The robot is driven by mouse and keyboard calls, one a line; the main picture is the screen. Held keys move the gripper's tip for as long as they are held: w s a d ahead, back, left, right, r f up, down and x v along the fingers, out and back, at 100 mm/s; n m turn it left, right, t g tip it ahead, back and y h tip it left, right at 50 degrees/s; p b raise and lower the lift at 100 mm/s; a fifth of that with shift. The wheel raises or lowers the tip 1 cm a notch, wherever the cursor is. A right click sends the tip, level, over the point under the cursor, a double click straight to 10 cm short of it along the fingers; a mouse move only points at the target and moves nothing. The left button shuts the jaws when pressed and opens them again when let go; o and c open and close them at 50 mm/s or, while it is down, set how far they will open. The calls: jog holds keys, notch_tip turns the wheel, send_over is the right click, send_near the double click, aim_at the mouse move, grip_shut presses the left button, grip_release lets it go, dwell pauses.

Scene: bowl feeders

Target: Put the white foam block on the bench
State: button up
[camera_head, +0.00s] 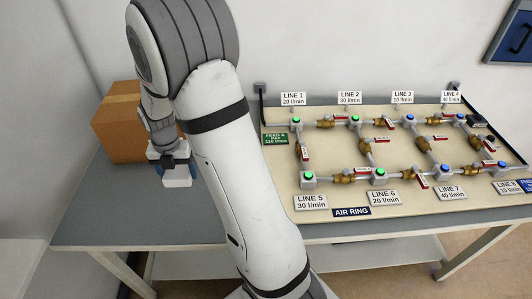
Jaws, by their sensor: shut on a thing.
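My gripper (175,163) points down over the left part of the grey bench (115,215), in front of a cardboard box. It is shut on a white foam block (178,182), whose lower part shows below the fingers. The fingers hide the block's upper part. I cannot tell whether the block touches the bench top or hangs a little above it.
A cardboard box (118,122) stands at the bench's back left, close behind my gripper. A panel (400,207) with pipes, brass valves and line labels fills the right side of the bench. The bench top at the front left is clear.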

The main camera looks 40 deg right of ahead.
aim_at(187, 199)
jog(key=shift+a+f, duration=0.1)
notch_tip(187, 199, down, 10)
jog(key=shift+r+p, duration=0.1)
jog(key=shift+p, duration=0.4)
jog(key=shift+f, duration=0.2)
jog(key=o, duration=1)
jog(key=shift+r, duration=0.1)
jog(key=shift+c, duration=0.2)
